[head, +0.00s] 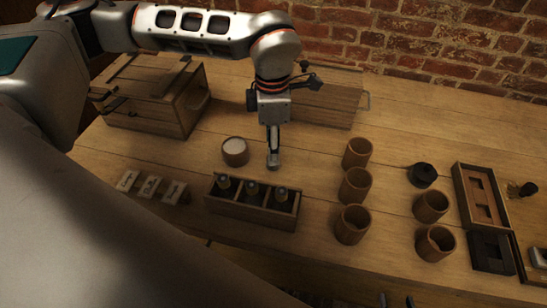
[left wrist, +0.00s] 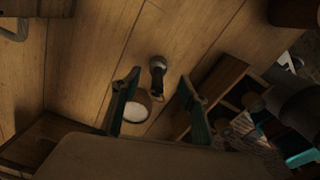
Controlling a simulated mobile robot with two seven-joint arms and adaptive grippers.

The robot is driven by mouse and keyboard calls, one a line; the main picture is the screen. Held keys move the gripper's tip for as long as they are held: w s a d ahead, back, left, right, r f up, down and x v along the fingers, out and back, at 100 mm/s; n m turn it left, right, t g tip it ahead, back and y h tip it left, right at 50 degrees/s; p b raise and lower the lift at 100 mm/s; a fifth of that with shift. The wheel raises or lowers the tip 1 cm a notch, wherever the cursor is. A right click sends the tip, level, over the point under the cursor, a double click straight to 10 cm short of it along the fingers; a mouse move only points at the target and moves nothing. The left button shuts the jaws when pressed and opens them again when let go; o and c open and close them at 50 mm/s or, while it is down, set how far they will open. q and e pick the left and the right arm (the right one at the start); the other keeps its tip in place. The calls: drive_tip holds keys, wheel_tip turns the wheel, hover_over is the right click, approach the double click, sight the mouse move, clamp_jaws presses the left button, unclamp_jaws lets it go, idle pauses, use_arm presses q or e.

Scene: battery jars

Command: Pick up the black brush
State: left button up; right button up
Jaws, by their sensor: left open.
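A small dark upright-looking piece with a grey rounded end (head: 273,163), which I take for the black brush, is on the table below my left gripper (head: 272,136). In the left wrist view the brush (left wrist: 157,78) shows between the two spread fingers of the left gripper (left wrist: 160,80). The fingers are open, one on each side of it; contact cannot be told. In the head view the wrist hides part of the fingers. Small dark and metal parts at the bottom edge may belong to my right gripper (head: 396,301), mostly cut off.
A white-topped round jar (head: 235,151) stands close left of the brush. A wooden box (head: 248,215) with several bottles lies just in front. Several brown cups (head: 355,185) stand to the right. Wooden crates (head: 150,95) stand at the back, before a brick wall.

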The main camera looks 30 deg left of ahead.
use_arm(q)
drive_tip(key=f, duration=0.5)
drive_tip(key=shift+w+f, duration=0.1)
drive_tip(key=shift+w, duration=0.15)
drive_tip(key=c, duration=1.2)
wheel_tip(320, 180, up, 20)
drive_tip(key=p, duration=0.1)
